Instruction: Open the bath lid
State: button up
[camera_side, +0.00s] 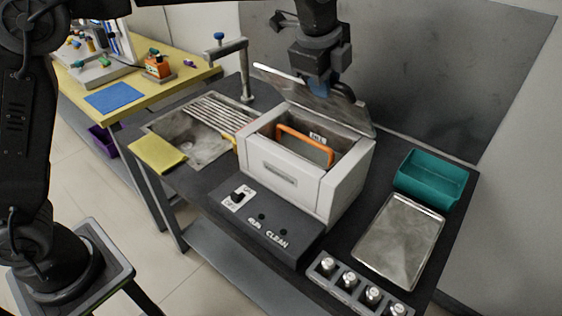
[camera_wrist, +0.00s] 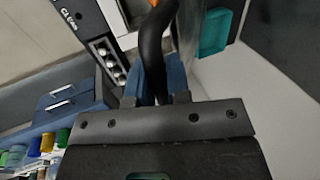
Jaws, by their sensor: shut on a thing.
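The bath (camera_side: 280,172) is a white box on the dark bench in the side view. Its grey metallic lid (camera_side: 345,112) stands raised and tilted up along the back edge, so the inside shows. An orange handle (camera_side: 305,142) spans the opening. My gripper (camera_side: 318,88) is at the lid's upper part, with blue fingers partly hidden. In the wrist view, my gripper (camera_wrist: 158,75) is shut on the lid's dark curved handle (camera_wrist: 153,40).
A sink (camera_side: 200,150) with a yellow cloth (camera_side: 157,154) lies left of the bath. A teal bin (camera_side: 432,180), a metal tray (camera_side: 400,240) and a rack of several small jars (camera_side: 345,286) are right. A grey wall panel rises behind. A control panel (camera_side: 262,226) is in front.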

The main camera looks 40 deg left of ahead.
jog(key=shift+w, duration=0.1)
jog(key=shift+w+r+t, duration=0.3)
jog(key=shift+w+r, duration=0.7)
jog(key=shift+w, duration=0.3)
jog(key=shift+w+r+t, duration=0.15)
jog(key=shift+w+r, duration=0.25)
jog(key=shift+w, duration=0.4)
jog(key=shift+w+r+t, duration=0.15)
jog(key=shift+w+r, duration=0.2)
jog(key=shift+w, duration=0.4)
jog(key=shift+w+r+t, duration=0.15)
jog(key=shift+w+r, duration=0.1)
jog(key=shift+w, duration=0.55)
jog(key=shift+w+r+t, duration=0.15)
jog(key=shift+w+r, duration=0.1)
jog(key=shift+w, duration=0.55)
